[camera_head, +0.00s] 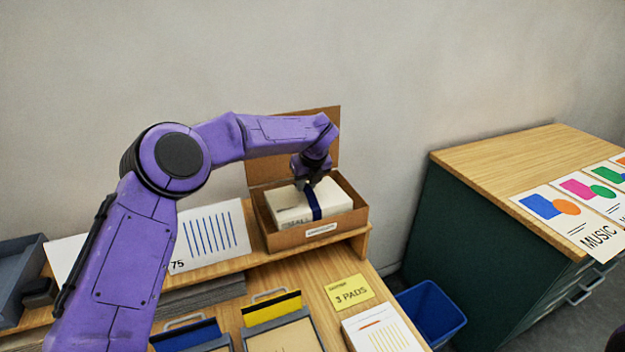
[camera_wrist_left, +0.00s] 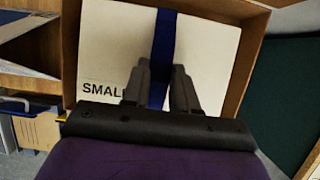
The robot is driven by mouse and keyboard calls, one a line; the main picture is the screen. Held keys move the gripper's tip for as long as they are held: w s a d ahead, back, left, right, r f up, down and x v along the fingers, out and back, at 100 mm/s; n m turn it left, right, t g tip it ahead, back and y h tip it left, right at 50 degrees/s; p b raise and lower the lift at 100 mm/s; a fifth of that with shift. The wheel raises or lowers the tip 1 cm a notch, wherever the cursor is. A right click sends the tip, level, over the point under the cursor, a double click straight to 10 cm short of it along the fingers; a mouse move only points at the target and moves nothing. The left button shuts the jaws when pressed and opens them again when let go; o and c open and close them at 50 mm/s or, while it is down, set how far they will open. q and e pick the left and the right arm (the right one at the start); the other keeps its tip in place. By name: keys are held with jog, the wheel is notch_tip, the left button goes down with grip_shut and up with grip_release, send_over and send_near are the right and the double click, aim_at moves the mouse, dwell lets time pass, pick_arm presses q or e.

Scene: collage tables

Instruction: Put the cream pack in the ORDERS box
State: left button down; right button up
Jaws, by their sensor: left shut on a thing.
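The cream pack (camera_head: 292,206) has a dark blue band around it and lies inside the open cardboard box (camera_head: 318,232) on the raised shelf. A small white label sits on the box's front, too small to read here. My left gripper (camera_head: 309,186) reaches down over the pack and is shut on its blue band. In the left wrist view the cream pack (camera_wrist_left: 112,50) shows the letters "SMAL", and the gripper (camera_wrist_left: 158,95) grips the band at its middle. The box's wall (camera_wrist_left: 248,62) runs close around the pack. My right gripper is not in view.
The box's lid (camera_head: 328,140) stands open at the back. A yellow "3 PADS" note (camera_head: 349,291), folders (camera_head: 272,312) and a printed stack (camera_head: 382,330) lie on the lower table. A blue bin (camera_head: 430,312) stands beside a green cabinet (camera_head: 480,240).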

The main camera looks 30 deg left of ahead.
aim_at(309, 187)
pick_arm(q)
jog(key=shift+a+f, duration=0.2)
jog(key=shift+f, duration=0.15)
jog(key=f, duration=0.1)
jog(key=w+f+b, duration=0.1)
jog(key=f+b, duration=0.1)
jog(key=f, duration=0.1)
jog(key=shift+w, duration=0.25)
jog(key=shift+w+f, duration=0.15)
jog(key=shift+w, duration=0.05)
jog(key=shift+s+d, duration=0.1)
jog(key=shift+s, duration=0.05)
jog(key=c, duration=0.9)
grip_release()
jog(key=shift+s+r, duration=0.25)
jog(key=shift+s, duration=0.1)
jog(key=shift+w+f, duration=0.1)
jog(key=shift+w, duration=0.05)
jog(key=shift+w, duration=0.1)
jog(key=b+v, duration=0.2)
jog(key=v, duration=0.9)
jog(key=shift+d+b, duration=0.1)
jog(key=shift+b, duration=0.3)
jog(key=shift+r, duration=0.55)
